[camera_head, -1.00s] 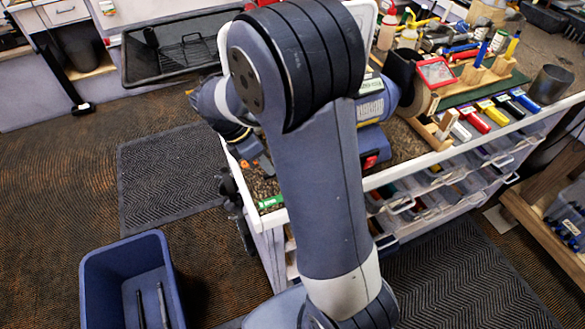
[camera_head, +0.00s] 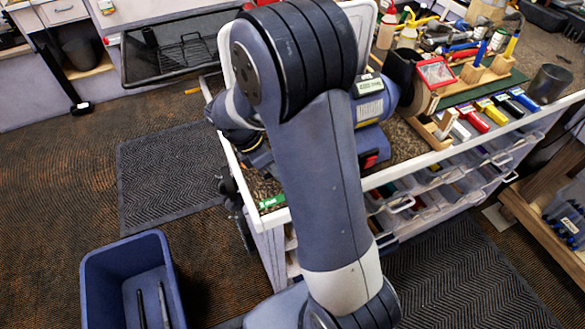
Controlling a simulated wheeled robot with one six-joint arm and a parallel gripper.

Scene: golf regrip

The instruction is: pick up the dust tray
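I cannot tell for sure which thing is the dust tray. A white rounded rim (camera_head: 223,50) shows behind my arm at the back of the bench, mostly hidden by the arm. A wide black tray (camera_head: 135,62) with a wire rack in it sits at the upper left, apart from my arm. My arm crosses the middle of the view and its wrist is folded down over the bench's left end. My gripper's fingers are hidden behind my arm, so their state and anything in them cannot be seen.
A blue machine (camera_head: 374,137) stands on the bench just right of my arm. Bottles, tools and coloured grips crowd the bench's right side. A blue bin (camera_head: 96,272) with dark shafts stands on the floor at lower left. The mat (camera_head: 165,172) left of the bench is clear.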

